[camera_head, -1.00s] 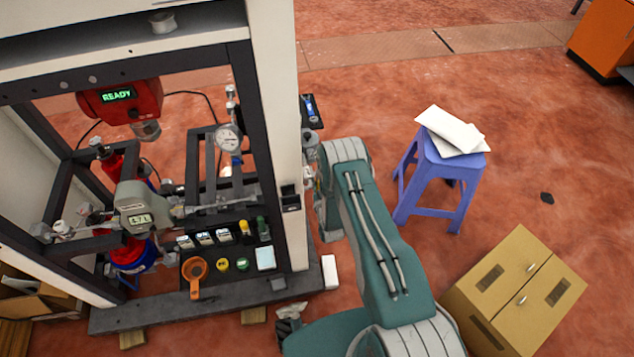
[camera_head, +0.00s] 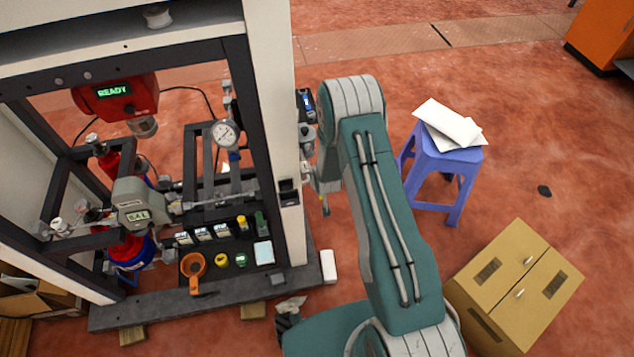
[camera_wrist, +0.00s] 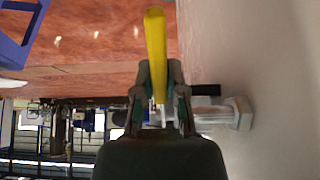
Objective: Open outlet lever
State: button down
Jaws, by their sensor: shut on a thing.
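The outlet lever is a yellow handle (camera_wrist: 155,45) in the wrist view, extending from between my fingertips toward the top of the picture. My gripper (camera_wrist: 158,88) is shut on it, one finger at each side. A metal fitting with a hex end (camera_wrist: 238,113) lies to the right of the fingers, against a pale wall. My gripper is mostly hidden there. The lever's pivot is hidden behind the fingers.
The dispenser frame's white post (camera_head: 275,130) stands close to my arm's left. A blue stool (camera_head: 445,165) with white sheets and a cardboard box (camera_head: 515,285) stand on the right.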

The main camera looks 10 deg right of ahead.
jog(key=g, duration=0.1)
jog(key=r+g, duration=0.1)
jog(key=g, duration=0.1)
jog(key=shift+r, duration=0.3)
jog(key=shift+s+r+g, duration=0.1)
jog(key=shift+r+g, duration=0.25)
jog(key=shift+g, duration=0.5)
jog(key=shift+s+r+g, duration=0.1)
jog(key=shift+r+g, duration=0.2)
jog(key=shift+g, duration=0.55)
jog(key=c, duration=0.7)
grip_release()
jog(key=shift+s+f, duration=0.1)
jog(key=shift+s, duration=0.05)
jog(key=shift+w+r, duration=0.2)
jog(key=shift+r, duration=3.8)
